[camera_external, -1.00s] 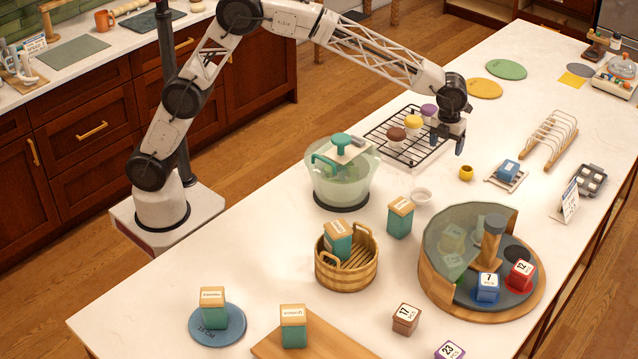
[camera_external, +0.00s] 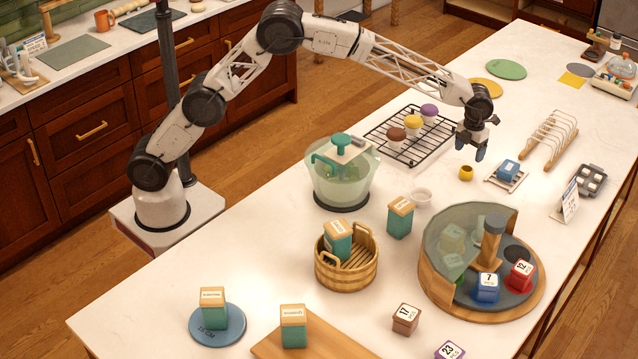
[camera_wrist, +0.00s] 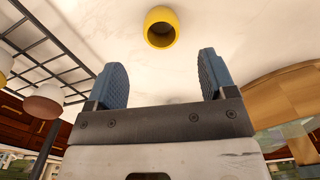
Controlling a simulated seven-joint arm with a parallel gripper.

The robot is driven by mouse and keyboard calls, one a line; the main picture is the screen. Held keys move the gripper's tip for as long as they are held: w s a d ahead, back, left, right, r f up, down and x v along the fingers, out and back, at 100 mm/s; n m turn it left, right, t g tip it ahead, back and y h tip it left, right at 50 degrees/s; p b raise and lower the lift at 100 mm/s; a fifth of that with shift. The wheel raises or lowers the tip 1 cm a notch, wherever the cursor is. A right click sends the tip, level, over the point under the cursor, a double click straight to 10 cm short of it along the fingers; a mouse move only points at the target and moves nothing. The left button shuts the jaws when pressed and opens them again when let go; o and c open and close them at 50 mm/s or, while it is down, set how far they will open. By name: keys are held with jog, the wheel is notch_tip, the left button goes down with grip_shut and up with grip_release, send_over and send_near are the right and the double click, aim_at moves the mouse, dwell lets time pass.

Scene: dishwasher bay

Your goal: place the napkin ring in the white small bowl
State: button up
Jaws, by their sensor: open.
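The napkin ring is a small yellow ring (camera_external: 466,173) on the white counter, right of the wire rack. In the wrist view the yellow ring (camera_wrist: 160,28) is ahead of the fingers, near the top centre, with its dark opening showing. My gripper (camera_external: 470,150) is open and empty, above the counter and a little behind the ring in the external view. In the wrist view its two blue fingers (camera_wrist: 158,85) are spread apart, not touching the ring.
A black wire rack (camera_external: 432,152) with several cupcakes lies left of the gripper. A round wooden turntable (camera_external: 530,305) with a clear guard is nearer. A small tray with a blue block (camera_external: 508,169) is right of the ring.

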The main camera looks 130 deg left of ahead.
aim_at(467, 169)
jog(key=shift+f, duration=0.1)
jog(key=shift+f, duration=1.2)
jog(key=shift+f, duration=0.1)
jog(key=shift+f, duration=2.45)
jog(key=c, duration=1)
jog(key=shift+c, duration=0.2)
jog(key=shift+r, duration=0.1)
